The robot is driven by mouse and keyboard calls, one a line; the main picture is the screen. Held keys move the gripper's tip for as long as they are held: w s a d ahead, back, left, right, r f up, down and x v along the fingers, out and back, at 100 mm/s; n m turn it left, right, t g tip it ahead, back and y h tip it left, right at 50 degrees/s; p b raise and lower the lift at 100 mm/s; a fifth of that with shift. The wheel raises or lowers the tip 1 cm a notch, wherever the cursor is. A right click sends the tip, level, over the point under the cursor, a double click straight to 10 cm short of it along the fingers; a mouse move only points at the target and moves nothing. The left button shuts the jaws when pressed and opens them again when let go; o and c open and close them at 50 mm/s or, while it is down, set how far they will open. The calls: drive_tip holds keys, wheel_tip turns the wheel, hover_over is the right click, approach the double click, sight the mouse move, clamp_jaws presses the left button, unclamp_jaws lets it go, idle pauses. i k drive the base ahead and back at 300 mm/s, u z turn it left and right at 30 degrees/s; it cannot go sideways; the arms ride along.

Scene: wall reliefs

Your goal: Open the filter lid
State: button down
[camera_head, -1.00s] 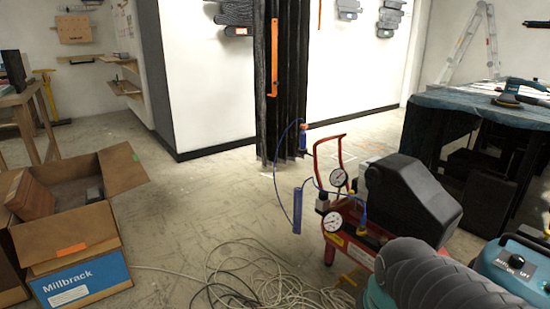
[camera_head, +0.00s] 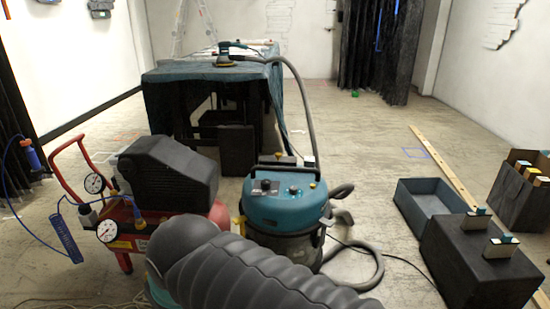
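A teal and black shop vacuum (camera_head: 285,208) stands upright on the floor near the middle, with dials on its top front. A dark hose rises from it to the table. I cannot tell for sure which part is the filter lid; no lid is seen standing open. A grey ribbed part of my own arm fills the bottom centre and hides the floor in front of the vacuum. My gripper is not in view.
A red and black compressor (camera_head: 168,175) stands left of the vacuum. A cloth-covered table (camera_head: 165,84) with a sander (camera_head: 226,58) is behind. A blue-grey open box (camera_head: 428,207) and a dark case (camera_head: 480,262) stand at right. Floor between vacuum and boxes is mostly clear, with a hose.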

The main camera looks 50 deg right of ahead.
sight(277, 160)
drive_tip(key=z, duration=3.6)
drive_tip(key=i, duration=1.6)
drive_tip(key=u, duration=2)
